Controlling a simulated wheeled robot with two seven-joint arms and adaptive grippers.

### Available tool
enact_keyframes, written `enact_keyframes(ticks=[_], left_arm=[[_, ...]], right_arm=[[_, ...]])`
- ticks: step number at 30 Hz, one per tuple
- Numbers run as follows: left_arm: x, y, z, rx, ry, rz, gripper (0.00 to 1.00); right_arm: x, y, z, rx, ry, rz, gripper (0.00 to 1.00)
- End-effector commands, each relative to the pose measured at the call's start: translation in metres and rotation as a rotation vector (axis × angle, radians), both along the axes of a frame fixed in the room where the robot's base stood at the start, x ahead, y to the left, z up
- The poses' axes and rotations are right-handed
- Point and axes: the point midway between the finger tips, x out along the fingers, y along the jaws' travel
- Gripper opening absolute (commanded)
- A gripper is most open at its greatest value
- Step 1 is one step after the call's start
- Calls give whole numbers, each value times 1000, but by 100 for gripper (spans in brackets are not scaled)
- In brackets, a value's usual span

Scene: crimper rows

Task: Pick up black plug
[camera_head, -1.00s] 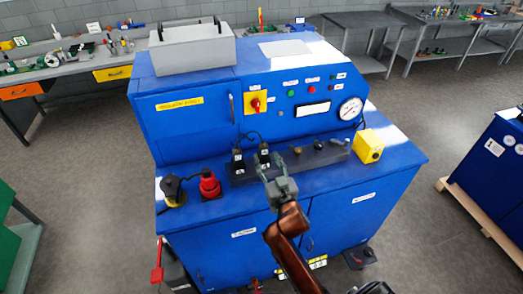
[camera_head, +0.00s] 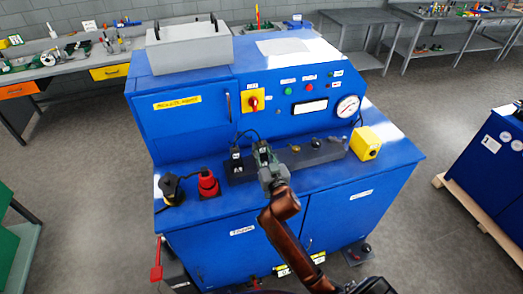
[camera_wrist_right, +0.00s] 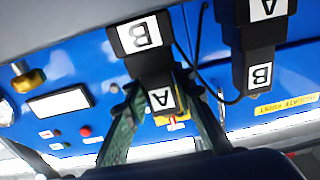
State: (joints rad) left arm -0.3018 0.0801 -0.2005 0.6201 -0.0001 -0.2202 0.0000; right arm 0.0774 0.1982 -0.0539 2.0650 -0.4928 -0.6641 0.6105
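Two black plugs with white A and B labels stand in a dark strip on the blue bench: the left plug (camera_head: 236,157) and the right plug (camera_head: 261,150). My right gripper (camera_head: 270,171) is at the right plug, coming from the front. In the right wrist view, its fingers (camera_wrist_right: 163,100) flank the lower, A-marked part of this black plug (camera_wrist_right: 140,38). The gap is narrow, and I cannot tell whether the fingers press on it. The other black plug (camera_wrist_right: 260,45) is beside it, outside the fingers. My left gripper is not in view.
A red connector (camera_head: 208,184) and a black-and-yellow plug (camera_head: 171,188) stand left of the dark strip (camera_head: 327,152). A yellow box (camera_head: 364,143) stands at its right end. The blue control panel with a gauge (camera_head: 347,106) rises behind. Black cables loop near the plugs.

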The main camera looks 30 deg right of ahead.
Motion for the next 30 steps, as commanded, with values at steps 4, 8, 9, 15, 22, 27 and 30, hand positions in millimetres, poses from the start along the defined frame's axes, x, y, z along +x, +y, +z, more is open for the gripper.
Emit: enact_keyframes(ticks=[4,8,9,15,22,27,30], left_arm=[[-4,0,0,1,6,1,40],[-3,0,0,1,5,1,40],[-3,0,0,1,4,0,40],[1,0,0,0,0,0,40],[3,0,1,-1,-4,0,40],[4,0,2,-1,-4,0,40],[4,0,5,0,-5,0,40]], right_arm=[[0,0,0,0,0,0,12],[0,0,0,0,0,0,3],[0,0,0,0,0,0,0],[0,0,0,0,-1,0,0],[0,0,7,0,-3,0,0],[0,0,29,0,-6,1,0],[-8,6,46,2,-7,2,0]])
